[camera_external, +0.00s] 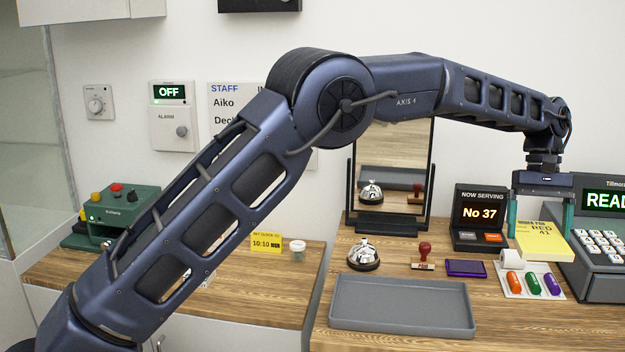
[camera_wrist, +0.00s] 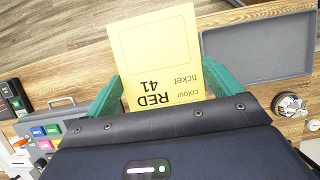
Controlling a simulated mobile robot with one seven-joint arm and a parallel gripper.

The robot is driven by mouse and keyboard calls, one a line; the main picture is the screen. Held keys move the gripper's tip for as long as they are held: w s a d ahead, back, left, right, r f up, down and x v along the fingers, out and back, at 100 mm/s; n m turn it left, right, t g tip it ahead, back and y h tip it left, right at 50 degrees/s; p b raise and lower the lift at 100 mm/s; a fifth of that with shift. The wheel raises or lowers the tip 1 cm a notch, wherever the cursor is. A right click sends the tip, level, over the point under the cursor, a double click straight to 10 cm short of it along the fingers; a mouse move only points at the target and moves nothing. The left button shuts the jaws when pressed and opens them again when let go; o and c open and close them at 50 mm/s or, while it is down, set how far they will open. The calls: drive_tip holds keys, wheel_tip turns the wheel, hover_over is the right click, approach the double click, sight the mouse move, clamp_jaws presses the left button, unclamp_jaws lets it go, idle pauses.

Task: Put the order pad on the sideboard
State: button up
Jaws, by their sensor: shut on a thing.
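The order pad is a yellow pad (camera_external: 541,246) marked "RED 41". My gripper (camera_external: 540,230) points down at the right and is shut on it, one green finger at each side. The pad seems to be held above the right counter, between the number display and the cash register. In the wrist view the pad (camera_wrist: 160,50) lies between the green fingers of my gripper (camera_wrist: 163,88), its near end hidden by my gripper. The sideboard seems to be the separate wooden surface (camera_external: 225,292) at the left, partly hidden behind my arm.
The right counter (camera_external: 330,317) holds a grey tray (camera_external: 400,305), a bell (camera_external: 363,256), a stamp (camera_external: 424,258), a purple ink pad (camera_external: 466,268), a number display (camera_external: 480,218), a mirror (camera_external: 392,180) and a cash register (camera_external: 600,275). A green machine (camera_external: 120,215), yellow sign (camera_external: 266,243) and jar (camera_external: 297,250) stand left.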

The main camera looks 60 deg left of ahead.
drive_tip(key=s+a+f, duration=0.2)
drive_tip(key=a+f, duration=0.1)
drive_tip(key=a, duration=1.5)
hover_over(258, 288)
drive_tip(key=w, duration=0.1)
wheel_tip(258, 288, down, 9)
drive_tip(key=f, duration=1.3)
drive_tip(key=a+f, duration=0.1)
drive_tip(key=f, duration=0.5)
drive_tip(key=shift+f, duration=0.4)
drive_tip(key=shift+f, duration=0.15)
drive_tip(key=o, duration=0.7)
drive_tip(key=shift+o, duration=0.2)
